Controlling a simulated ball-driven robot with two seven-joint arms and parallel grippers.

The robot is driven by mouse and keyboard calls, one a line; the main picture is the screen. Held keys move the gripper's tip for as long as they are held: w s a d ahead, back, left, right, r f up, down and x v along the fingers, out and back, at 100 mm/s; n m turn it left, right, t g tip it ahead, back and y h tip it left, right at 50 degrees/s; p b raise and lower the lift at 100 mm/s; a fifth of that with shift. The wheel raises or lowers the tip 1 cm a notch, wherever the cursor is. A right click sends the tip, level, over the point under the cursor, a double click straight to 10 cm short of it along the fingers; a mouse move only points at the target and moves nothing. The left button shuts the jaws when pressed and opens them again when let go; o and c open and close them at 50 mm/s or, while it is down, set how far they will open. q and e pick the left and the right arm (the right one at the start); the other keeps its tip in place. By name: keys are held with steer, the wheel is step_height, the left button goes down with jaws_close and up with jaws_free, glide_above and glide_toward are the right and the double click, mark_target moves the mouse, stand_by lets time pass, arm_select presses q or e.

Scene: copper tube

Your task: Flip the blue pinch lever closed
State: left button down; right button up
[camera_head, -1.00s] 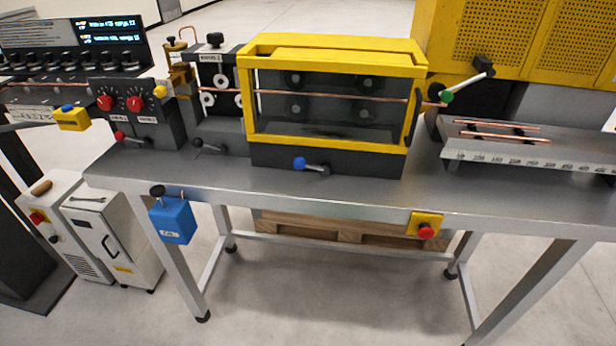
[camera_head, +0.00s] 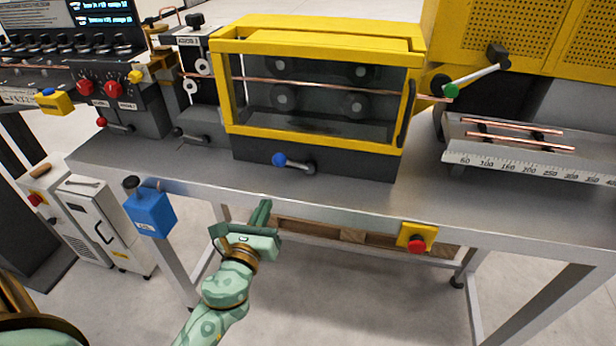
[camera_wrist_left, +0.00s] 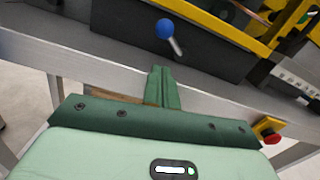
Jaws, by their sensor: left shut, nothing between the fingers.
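The blue pinch lever (camera_head: 280,160) has a round blue knob on a short metal arm, on the dark base below the yellow-framed guard box (camera_head: 320,135). Its knob points left in the head view. In the left wrist view the lever (camera_wrist_left: 165,29) is ahead of the fingertips, with its arm slanting down to the right. My left gripper (camera_head: 262,212) is shut and empty, in front of the table's front edge and below the lever, apart from it. Its shut fingers also show in the left wrist view (camera_wrist_left: 161,85). My right gripper is not in view.
The metal table's front edge (camera_head: 330,202) lies between my left gripper and the lever. A red-knobbed lever (camera_head: 102,122) and a black-knobbed lever (camera_head: 178,132) are to the left. A red stop button on a yellow box (camera_head: 416,238) hangs at the front edge. A blue box (camera_head: 150,212) hangs at left.

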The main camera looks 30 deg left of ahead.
mark_target(277, 191)
arm_select(q)
steer(key=shift+s+a+m, duration=0.15)
steer(key=shift+m, duration=0.95)
steer(key=p+x, duration=0.1)
steer(key=x, duration=0.9)
steer(key=shift+f, duration=0.1)
